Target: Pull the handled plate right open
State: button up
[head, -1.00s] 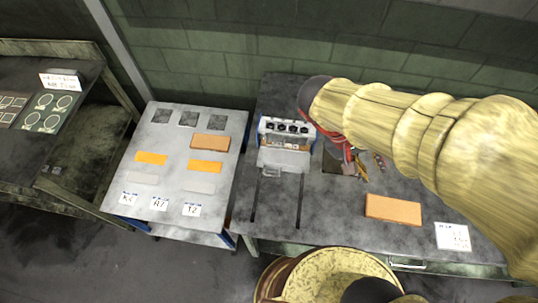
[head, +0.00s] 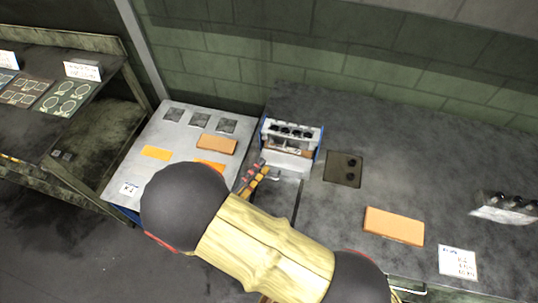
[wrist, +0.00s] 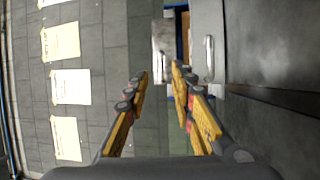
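The handled plate (head: 287,159) is a pale grey plate at the front of the small bolt former (head: 291,131), with its handle (head: 275,178) low at its front. In the wrist view the grey plate (wrist: 207,22) is right of the fingers, and its bar handle (wrist: 209,58) stands out from it. My gripper (head: 256,172) is at the left of the plate in the head view, close to the handle. In the wrist view my gripper (wrist: 160,73) is open with nothing between its fingers. The handle is beside the right finger, not between the fingers; contact is not visible.
Dark slots run along the bench (head: 330,215) in front of the former, partly hidden by my arm. An orange block (head: 394,226) and a white card (head: 457,263) lie to the right. A grey side table (head: 150,128) with orange pieces stands left.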

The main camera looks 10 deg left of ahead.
aim_at(289, 138)
jog(key=shift+s+a+f, duration=0.1)
jog(key=shift+a+f, duration=0.1)
jog(key=shift+a, duration=0.1)
jog(key=shift+b+x, duration=0.65)
jog(key=shift+x, duration=3.25)
jog(key=shift+a, duration=0.1)
jog(key=shift+c, duration=1.1)
jog(key=c, duration=0.4)
grip_shut()
